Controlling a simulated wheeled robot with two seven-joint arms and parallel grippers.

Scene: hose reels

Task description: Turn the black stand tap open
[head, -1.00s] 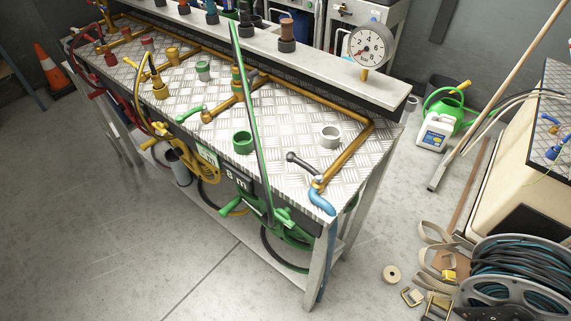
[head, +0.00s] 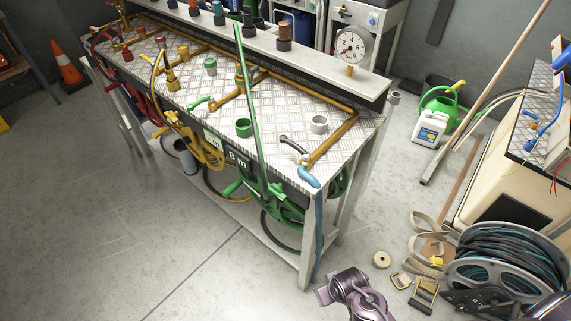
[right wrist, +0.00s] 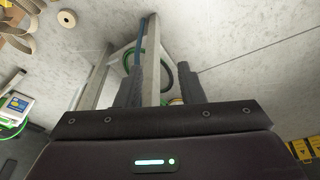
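The black stand tap (head: 293,145) is at the near right corner of the bench, on the brass pipe where the blue hose (head: 309,177) hangs down. Its black lever points up and to the left, over the plate. My right gripper (right wrist: 160,85) shows two dark fingers with a gap between them and nothing held. Beyond them the right wrist view shows a bench leg, a blue hose and green reel parts, all below the tap. Part of my right arm shows at the bottom of the head view, well below the tap. My left gripper is out of view.
A green ring (head: 243,127) and a grey ring (head: 319,124) stand on the plate. A pressure gauge (head: 351,45) stands behind.

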